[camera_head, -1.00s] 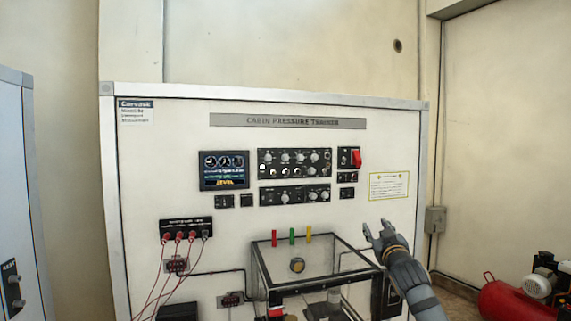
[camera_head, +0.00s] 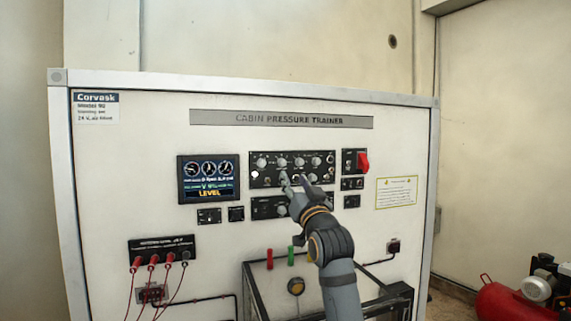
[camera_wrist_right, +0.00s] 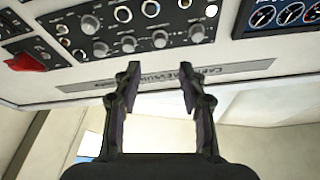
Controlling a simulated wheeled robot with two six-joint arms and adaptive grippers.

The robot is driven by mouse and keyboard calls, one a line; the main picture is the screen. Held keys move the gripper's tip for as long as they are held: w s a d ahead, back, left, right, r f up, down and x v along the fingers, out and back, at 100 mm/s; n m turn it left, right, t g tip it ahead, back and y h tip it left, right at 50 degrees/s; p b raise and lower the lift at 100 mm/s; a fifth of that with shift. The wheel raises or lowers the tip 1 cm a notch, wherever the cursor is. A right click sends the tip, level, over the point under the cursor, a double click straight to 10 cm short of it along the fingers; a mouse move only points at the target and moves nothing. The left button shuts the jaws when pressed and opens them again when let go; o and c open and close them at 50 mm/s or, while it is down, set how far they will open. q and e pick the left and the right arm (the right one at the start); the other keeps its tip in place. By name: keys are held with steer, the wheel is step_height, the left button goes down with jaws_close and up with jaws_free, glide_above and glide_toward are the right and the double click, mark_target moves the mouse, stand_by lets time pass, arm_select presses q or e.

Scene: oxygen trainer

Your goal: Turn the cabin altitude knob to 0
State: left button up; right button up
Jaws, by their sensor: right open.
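The upper black control panel (camera_head: 325,178) on the white trainer board carries a row of grey knobs (camera_head: 299,162) with smaller controls below. Its labels are too small to read, so I cannot tell which knob is cabin altitude. My right gripper (camera_head: 295,181) is open in front of the panel's lower edge and hides some lower controls. In the right wrist view the panel is upside down, and the open fingers (camera_wrist_right: 158,72) point at the knob row, with a grey knob (camera_wrist_right: 160,40) just beyond the gap. No contact is clear. My left gripper is not in view.
A display (camera_head: 208,180) reading LEVEL sits left of the panel, and a red switch (camera_head: 363,162) right of it. A second black panel (camera_head: 265,208) lies just below, partly behind my gripper. A framed clear box (camera_head: 250,290) with coloured fittings stands lower down.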

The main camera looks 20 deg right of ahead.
mark_target(283, 164)
steer(key=p+x, duration=0.4)
steer(key=x, duration=0.4)
steer(key=shift+w+a+p, duration=0.15)
steer(key=shift+w+p, duration=0.15)
steer(key=shift+w, duration=0.3)
steer(key=shift+c, duration=0.9)
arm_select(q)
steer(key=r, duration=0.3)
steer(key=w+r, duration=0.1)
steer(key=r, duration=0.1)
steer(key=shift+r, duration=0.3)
arm_select(e)
jaws_close()
